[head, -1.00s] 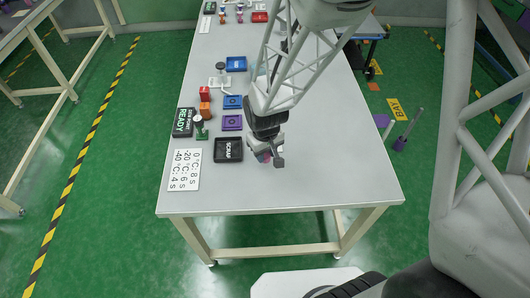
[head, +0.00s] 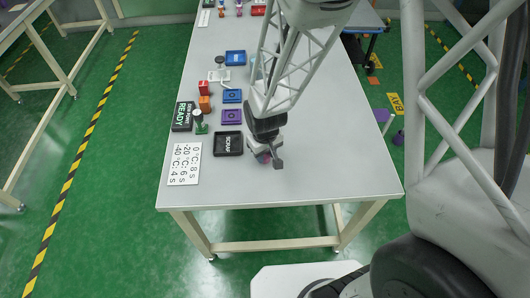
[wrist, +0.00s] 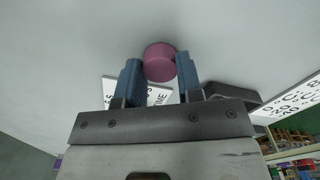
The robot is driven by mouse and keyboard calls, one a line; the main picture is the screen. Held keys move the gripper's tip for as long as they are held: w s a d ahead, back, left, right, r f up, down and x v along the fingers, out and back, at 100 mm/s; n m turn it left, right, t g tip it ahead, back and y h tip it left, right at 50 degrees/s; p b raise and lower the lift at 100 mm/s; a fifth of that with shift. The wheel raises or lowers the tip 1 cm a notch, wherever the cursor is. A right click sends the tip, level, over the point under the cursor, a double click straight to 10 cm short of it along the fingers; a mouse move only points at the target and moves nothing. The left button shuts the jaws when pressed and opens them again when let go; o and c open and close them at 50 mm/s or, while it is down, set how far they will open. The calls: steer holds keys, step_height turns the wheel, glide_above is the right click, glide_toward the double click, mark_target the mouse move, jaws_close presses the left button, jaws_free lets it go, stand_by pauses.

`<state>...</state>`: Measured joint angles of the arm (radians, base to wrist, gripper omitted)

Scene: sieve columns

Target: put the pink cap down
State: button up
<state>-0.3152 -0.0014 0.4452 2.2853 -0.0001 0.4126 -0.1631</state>
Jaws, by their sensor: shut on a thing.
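My gripper (head: 265,159) is low over the near part of the grey table, just right of the black SCRAP tray (head: 228,144). It is shut on the pink cap (wrist: 160,62), which sits between the two blue fingertips in the wrist view. Only a small bit of the cap shows between the fingers in the head view. I cannot tell whether the cap touches the tabletop.
A white card with times and temperatures (head: 185,163) lies at the near left. The tabletop right of my gripper is clear.

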steer(key=shift+f, duration=0.15)
steer(key=o, duration=0.7)
steer(key=shift+o, duration=0.2)
step_height(320, 180, up, 12)
stand_by(0.6)
steer(key=shift+r, duration=0.2)
stand_by(0.4)
